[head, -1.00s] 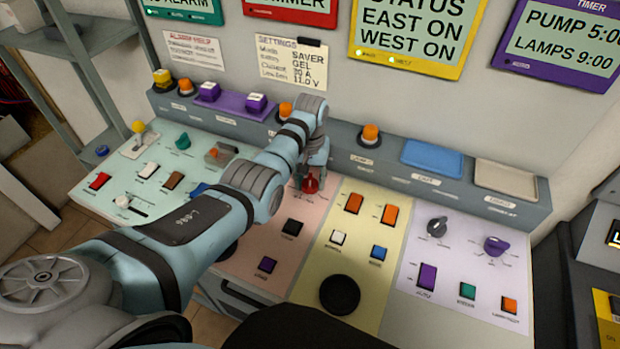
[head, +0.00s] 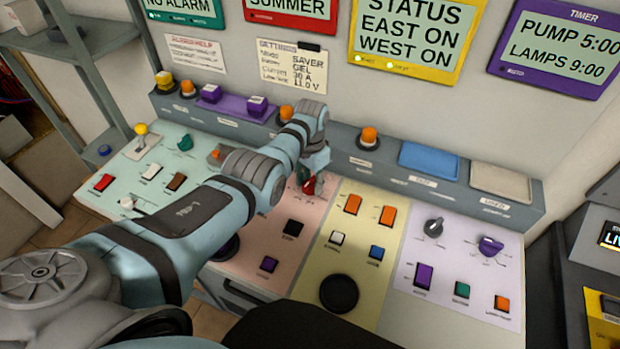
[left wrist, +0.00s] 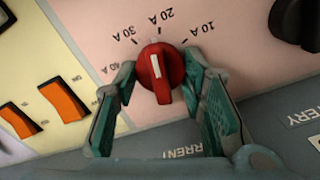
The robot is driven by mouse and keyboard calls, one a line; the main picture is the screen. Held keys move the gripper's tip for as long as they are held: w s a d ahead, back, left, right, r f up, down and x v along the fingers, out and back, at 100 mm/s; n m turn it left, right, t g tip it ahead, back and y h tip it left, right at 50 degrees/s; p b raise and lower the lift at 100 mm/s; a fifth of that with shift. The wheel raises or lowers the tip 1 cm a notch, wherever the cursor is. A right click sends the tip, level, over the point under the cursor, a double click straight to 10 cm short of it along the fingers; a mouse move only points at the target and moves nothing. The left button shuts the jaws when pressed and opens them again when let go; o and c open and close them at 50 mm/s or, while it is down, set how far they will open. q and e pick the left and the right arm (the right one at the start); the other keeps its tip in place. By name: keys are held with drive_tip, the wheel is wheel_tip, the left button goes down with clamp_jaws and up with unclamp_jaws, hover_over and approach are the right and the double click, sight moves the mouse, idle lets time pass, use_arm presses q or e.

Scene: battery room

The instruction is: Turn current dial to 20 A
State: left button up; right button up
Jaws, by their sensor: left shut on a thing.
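The red current dial (left wrist: 160,78) sits on the pink panel section, with 10 A, 20 A, 30 A and 40 A printed around it. Its white mark points between 20 A and 30 A, seemingly nearer 20 A. My left gripper (left wrist: 164,100) is shut on the dial, one green-padded finger on each side. In the head view my left gripper (head: 311,181) reaches down over the red dial (head: 309,187), which it partly hides. My right gripper is not in view.
Orange rocker switches (head: 370,209) stand just right of the dial, and a black button (head: 292,229) in front of it. A raised ledge (head: 345,155) runs behind. A settings note (head: 292,66) hangs on the wall.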

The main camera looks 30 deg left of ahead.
sight(312, 180)
use_arm(q)
drive_tip(key=shift+m, duration=1)
drive_tip(key=shift+d, duration=0.1)
drive_tip(key=o, duration=1.2)
drive_tip(key=shift+w, duration=0.1)
drive_tip(key=shift+c, duration=0.2)
wheel_tip(312, 180, up, 12)
